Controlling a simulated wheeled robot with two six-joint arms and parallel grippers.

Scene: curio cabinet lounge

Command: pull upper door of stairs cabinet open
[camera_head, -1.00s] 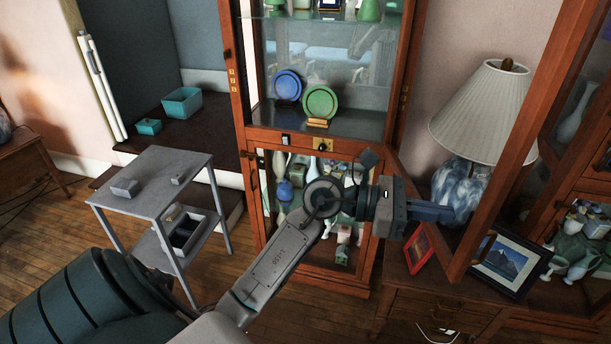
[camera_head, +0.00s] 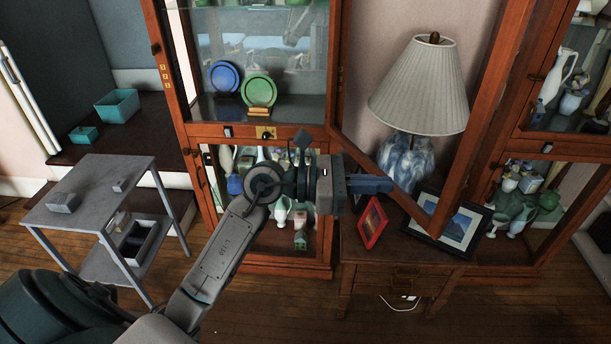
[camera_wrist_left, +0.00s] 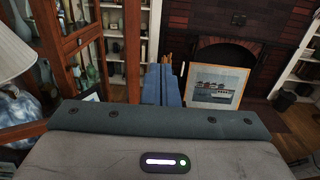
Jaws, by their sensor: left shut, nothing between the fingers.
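The stairs cabinet (camera_head: 181,100) is tall red-brown wood with glass. Its upper compartment is uncovered, showing a blue plate (camera_head: 225,76) and a green plate (camera_head: 260,91). Its upper door (camera_head: 480,110), a wooden frame with a glass pane, stands swung out to the right, in front of the lamp. My left gripper (camera_head: 372,184) is shut and empty, with its blue fingers pointing right at the door's bottom rail. I cannot tell whether they touch it. The fingers also show in the left wrist view (camera_wrist_left: 161,86). My right gripper is not in view.
The lamp (camera_head: 418,85) stands on a wooden desk (camera_head: 400,280) behind the door, with a red frame (camera_head: 372,222) and a dark picture frame (camera_head: 455,224). A grey cart (camera_head: 110,185) stands at left. Another glass cabinet (camera_head: 530,145) is at right. Floor shows in front.

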